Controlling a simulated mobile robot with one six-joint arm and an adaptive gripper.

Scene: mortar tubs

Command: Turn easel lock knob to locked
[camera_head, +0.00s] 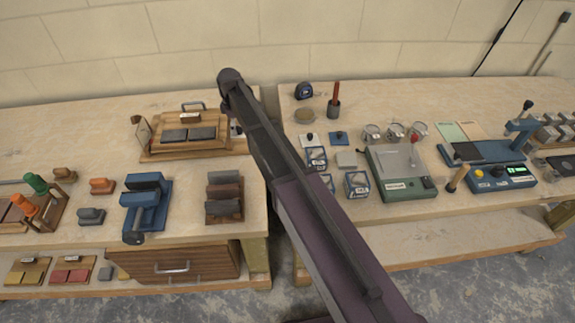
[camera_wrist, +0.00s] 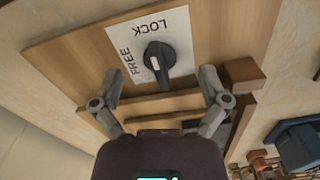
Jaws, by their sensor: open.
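In the wrist view, the black easel lock knob (camera_wrist: 160,64) sits on a white label (camera_wrist: 179,50) marked FREE and LOCK, fixed to a wooden board (camera_wrist: 75,53). Its white pointer mark lies on the side nearer the word FREE, away from LOCK. My gripper (camera_wrist: 163,76) is open, with one finger on each side of the knob and gaps between. The fingers hold nothing. In the head view, my arm crosses the middle and my gripper is not visible. The wooden stand (camera_head: 165,152) with two dark blocks is at the back left; the knob cannot be made out there.
A wooden block (camera_wrist: 243,73) lies close to the right finger. A blue tool (camera_wrist: 298,143) is at the lower right. A gap separates the benches.

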